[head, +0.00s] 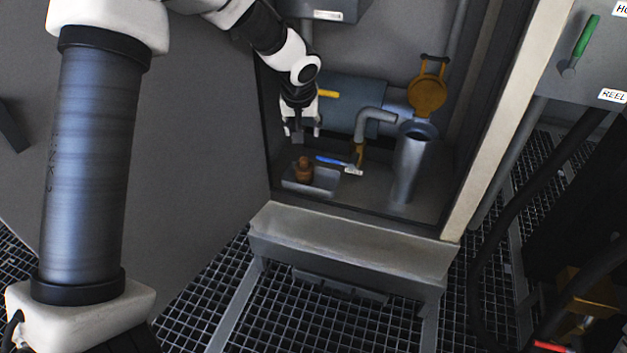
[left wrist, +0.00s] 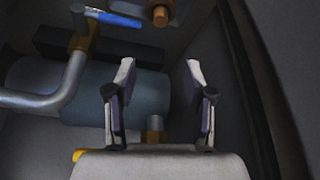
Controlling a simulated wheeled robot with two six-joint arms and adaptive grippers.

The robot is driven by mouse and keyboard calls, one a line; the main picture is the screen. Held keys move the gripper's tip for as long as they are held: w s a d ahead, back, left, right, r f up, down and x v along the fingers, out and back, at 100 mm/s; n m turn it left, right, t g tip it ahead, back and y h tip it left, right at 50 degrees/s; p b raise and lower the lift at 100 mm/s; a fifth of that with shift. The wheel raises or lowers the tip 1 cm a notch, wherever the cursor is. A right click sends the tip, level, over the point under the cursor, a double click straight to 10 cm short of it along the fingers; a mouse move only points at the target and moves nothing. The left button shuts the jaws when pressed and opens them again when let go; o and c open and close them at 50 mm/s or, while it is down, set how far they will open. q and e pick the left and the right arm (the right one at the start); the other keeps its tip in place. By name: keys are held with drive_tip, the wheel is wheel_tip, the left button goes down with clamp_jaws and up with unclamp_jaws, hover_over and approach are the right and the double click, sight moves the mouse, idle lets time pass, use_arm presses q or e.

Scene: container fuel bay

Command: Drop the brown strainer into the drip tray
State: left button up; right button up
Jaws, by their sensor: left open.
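The brown strainer (head: 304,170) appears to stand inside the shallow grey drip tray (head: 328,186) on the cabinet floor, toward the tray's left side. It also shows at the top edge of the left wrist view (left wrist: 160,14), partly cut off. My left gripper (head: 301,133) is above the strainer and apart from it. Its two fingers are spread with nothing between them, as the left wrist view shows (left wrist: 160,105). My right gripper is in neither view.
A blue-handled valve (head: 334,161) on a bent pipe (head: 372,118) is right of the tray. Beyond it stands a filler neck (head: 409,165) with an open yellow cap (head: 427,97). A blue-grey cylinder (head: 350,98) lies behind. The cabinet's left wall is close to my left gripper.

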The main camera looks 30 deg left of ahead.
use_arm(q)
drive_tip(key=v, duration=0.5)
drive_tip(key=shift+s+r, duration=0.15)
drive_tip(key=shift+r, duration=0.15)
